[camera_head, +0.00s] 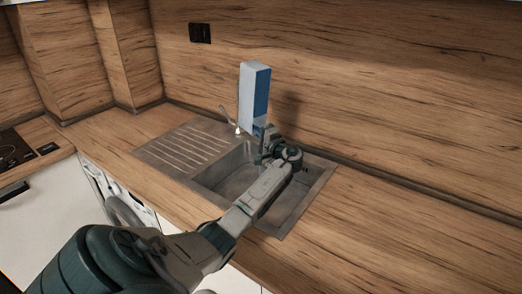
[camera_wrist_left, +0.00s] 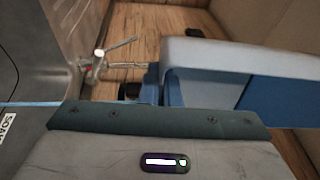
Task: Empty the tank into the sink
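The tank (camera_head: 246,95) is a tall box with a white side and a blue side. It stands nearly upright in the air above the back of the steel sink (camera_head: 228,182). My left gripper (camera_head: 262,142) is at the tank's lower end and appears shut on it; the fingertips are mostly hidden. In the left wrist view the tank (camera_wrist_left: 215,55) fills the upper right, with blue parts close to the gripper. Whether there is water in the tank cannot be seen. My right gripper is not in view.
The faucet (camera_head: 236,126) stands at the back of the sink, just left of the tank; it also shows in the left wrist view (camera_wrist_left: 98,62). A ribbed drainboard (camera_head: 185,148) lies left of the basin. The wooden splashback (camera_head: 370,100) is close behind. The counter on the right (camera_head: 390,235) is clear.

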